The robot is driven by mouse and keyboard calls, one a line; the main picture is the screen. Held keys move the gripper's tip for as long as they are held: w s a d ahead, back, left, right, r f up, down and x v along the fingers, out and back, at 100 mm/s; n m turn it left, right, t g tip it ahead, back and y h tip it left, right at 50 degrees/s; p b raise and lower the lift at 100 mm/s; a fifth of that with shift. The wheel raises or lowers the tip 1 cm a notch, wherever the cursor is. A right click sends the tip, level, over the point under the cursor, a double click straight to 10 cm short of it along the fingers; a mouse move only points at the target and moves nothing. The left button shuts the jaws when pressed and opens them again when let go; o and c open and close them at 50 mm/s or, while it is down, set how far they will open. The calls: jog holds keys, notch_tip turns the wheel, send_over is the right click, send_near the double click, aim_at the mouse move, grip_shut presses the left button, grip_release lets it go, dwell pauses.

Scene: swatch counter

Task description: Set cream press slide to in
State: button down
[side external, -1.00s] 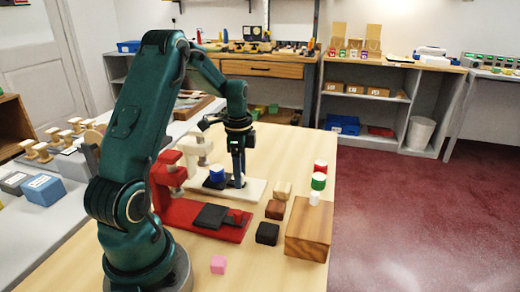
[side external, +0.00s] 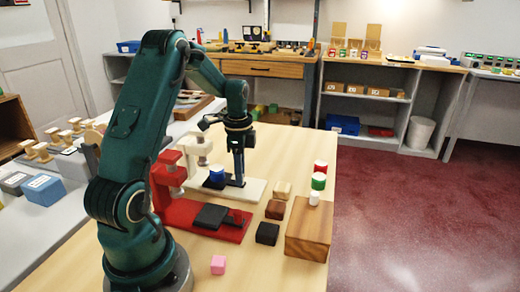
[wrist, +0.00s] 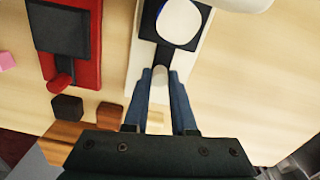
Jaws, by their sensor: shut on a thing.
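The cream press (side external: 254,188) stands behind the red press on the table. Its dark slide plate (side external: 207,183) carries a blue piece (side external: 216,173) with a pale top. In the wrist view the slide plate (wrist: 151,22) lies on the cream base (wrist: 133,72), with the white top of the piece (wrist: 179,22) on it. My gripper (side external: 238,184) reaches straight down at the slide's outer end. In the wrist view its fingers (wrist: 160,78) are shut on the pale round slide handle (wrist: 160,73), clear of the plate. The press head is mostly out of the wrist view.
The red press (side external: 180,213) with its dark slide (side external: 211,216) stands close in front. Black, brown and tan blocks (side external: 267,233) and a wooden box (side external: 308,232) stand to the right. A pink cube (side external: 218,264) lies near the front. Bare table surrounds the cube.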

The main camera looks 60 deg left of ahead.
aim_at(225, 180)
dwell(0.7)
jog(key=shift+s+a, duration=1.55)
jog(key=c, duration=0.7)
grip_release()
jog(key=shift+r, duration=2.6)
jog(key=shift+w+d, duration=0.1)
